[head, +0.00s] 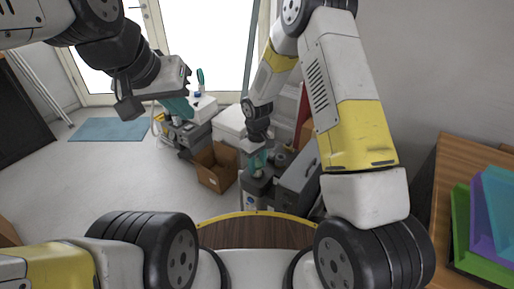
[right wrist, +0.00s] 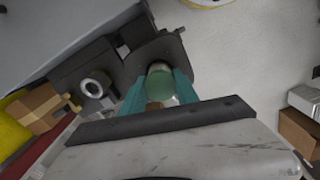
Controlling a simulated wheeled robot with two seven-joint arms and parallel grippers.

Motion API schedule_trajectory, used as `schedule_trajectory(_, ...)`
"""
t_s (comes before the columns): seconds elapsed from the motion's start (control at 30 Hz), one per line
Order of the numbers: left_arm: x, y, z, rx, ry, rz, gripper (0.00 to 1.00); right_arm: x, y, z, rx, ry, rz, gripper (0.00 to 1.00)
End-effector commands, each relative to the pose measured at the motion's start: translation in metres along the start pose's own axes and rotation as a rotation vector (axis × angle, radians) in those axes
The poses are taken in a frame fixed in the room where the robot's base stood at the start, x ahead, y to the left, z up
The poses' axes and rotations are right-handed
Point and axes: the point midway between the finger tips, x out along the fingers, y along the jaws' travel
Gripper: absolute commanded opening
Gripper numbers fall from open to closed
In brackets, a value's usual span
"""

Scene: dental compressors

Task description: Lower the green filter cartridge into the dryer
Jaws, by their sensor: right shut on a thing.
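My right gripper (head: 258,158) is low over a dark grey machine (head: 256,187) in the head view, which seems to be the dryer. In the right wrist view its teal fingers (right wrist: 158,97) are shut on the green filter cartridge (right wrist: 182,88), whose rounded green end faces the camera. A dark plate of the machine (right wrist: 150,53) lies just beyond the cartridge. I cannot tell whether the cartridge's lower end is inside an opening; it is hidden. My left gripper (head: 176,104) hangs in the air at upper left, away from the machine; its finger gap is unclear.
A round port with a light metal ring (right wrist: 95,87) is beside the cartridge. A large grey case (head: 298,181) stands right of the machine. An open cardboard box (head: 214,168) stands left of it.

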Motion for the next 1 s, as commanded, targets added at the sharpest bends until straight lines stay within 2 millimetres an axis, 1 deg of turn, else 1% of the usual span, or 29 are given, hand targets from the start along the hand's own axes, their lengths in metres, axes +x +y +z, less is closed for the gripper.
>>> schedule_trajectory(0.27, 0.0, 0.0, 0.0, 0.0, 0.0, 0.0, 0.0, 0.003, 0.0, 0.0, 0.0, 0.0, 0.0, 0.0)
schedule_trajectory(0.6, 0.0, 0.0, 0.0, 0.0, 0.0, 0.0, 0.0, 0.015, 0.0, 0.0, -0.001, -0.001, 0.0, 0.0)
schedule_trajectory(0.63, 0.0, 0.0, 0.0, 0.0, 0.0, 0.0, 0.0, 0.015, 0.0, 0.0, -0.001, 0.0, 0.0, 0.4)
schedule_trajectory(0.73, 0.0, 0.0, 0.0, 0.0, 0.0, 0.0, 0.0, 0.015, 0.0, 0.0, 0.0, 0.0, 0.0, 0.6)
schedule_trajectory(0.77, 0.0, 0.0, 0.0, 0.0, 0.0, 0.0, 0.0, 0.015, 0.0, 0.0, 0.0, 0.0, 0.0, 0.62)
schedule_trajectory(1.0, 0.0, 0.0, 0.0, 0.0, 0.0, 0.0, 0.0, 0.015, 0.0, 0.0, 0.0, 0.0, 0.0, 0.62)
